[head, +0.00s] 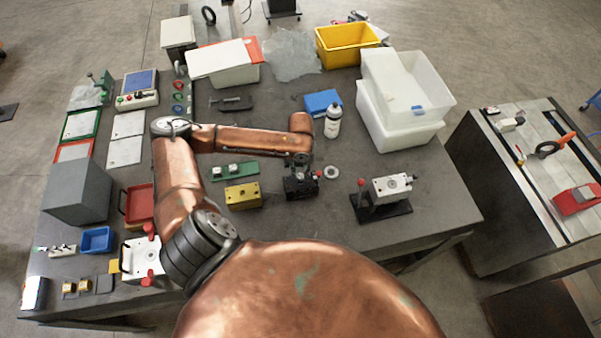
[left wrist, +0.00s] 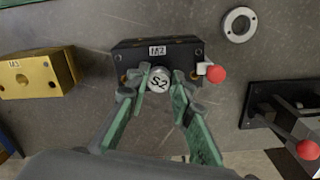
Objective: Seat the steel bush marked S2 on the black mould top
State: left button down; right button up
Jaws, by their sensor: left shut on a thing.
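The steel bush marked S2 (left wrist: 158,80) is a small round silver piece with its marked face toward the left wrist camera. My left gripper (left wrist: 159,88) is shut on it, a green-padded finger on each side. The black mould top, labelled M2 (left wrist: 158,51), lies under and just beyond the fingertips; the bush overlaps its near part in this view. I cannot tell whether the bush touches it. In the head view the black mould (head: 300,190) is partly covered by my left gripper (head: 299,168), and the bush is hidden. My right gripper is not in view.
A brass block (head: 243,196) and a green strip (head: 235,171) with two small pieces stand left of the black mould. A red-knobbed clamp (left wrist: 213,72) sits at its right side. A steel ring (head: 331,172), a bottle (head: 333,122) and a white block (head: 391,187) stand to the right.

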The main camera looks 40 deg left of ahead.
pick_arm(q)
jog(key=shift+f+b, duration=0.4)
jog(key=shift+f, duration=0.8)
dwell(0.5)
jog(key=c, duration=1.6)
grip_release()
notch_tip(320, 180, up, 12)
